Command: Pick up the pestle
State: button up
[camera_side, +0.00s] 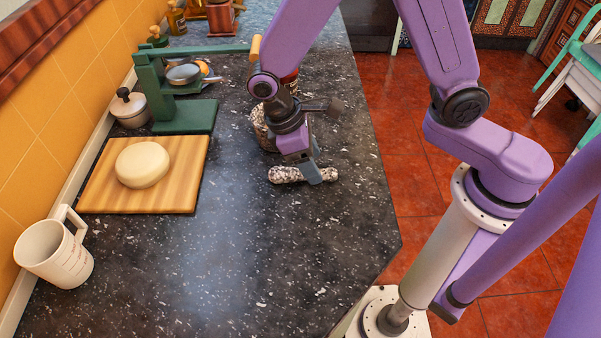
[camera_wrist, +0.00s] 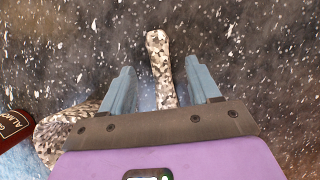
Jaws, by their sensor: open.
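The pestle (camera_side: 286,175) is speckled white and brown and lies on the dark counter in the side view. In the wrist view the pestle (camera_wrist: 159,62) runs up from between my gripper's fingers, and its near end is hidden by the gripper body. My gripper (camera_side: 318,174) points down at the pestle, with its fingertips low by the counter. In the wrist view my gripper (camera_wrist: 160,85) is open, with one blue-grey finger on each side of the pestle and a gap visible on both sides.
A speckled mortar (camera_side: 260,128) stands just behind the gripper, beside a dark red labelled jar (camera_wrist: 12,128). A wooden board (camera_side: 190,185) with a pale round of dough or cheese (camera_side: 142,164), a green press (camera_side: 185,118) and a white mug (camera_side: 52,256) stand left. The front counter is clear.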

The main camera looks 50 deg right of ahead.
jog(key=shift+x, duration=1.65)
grip_shut()
jog(key=shift+r, duration=0.1)
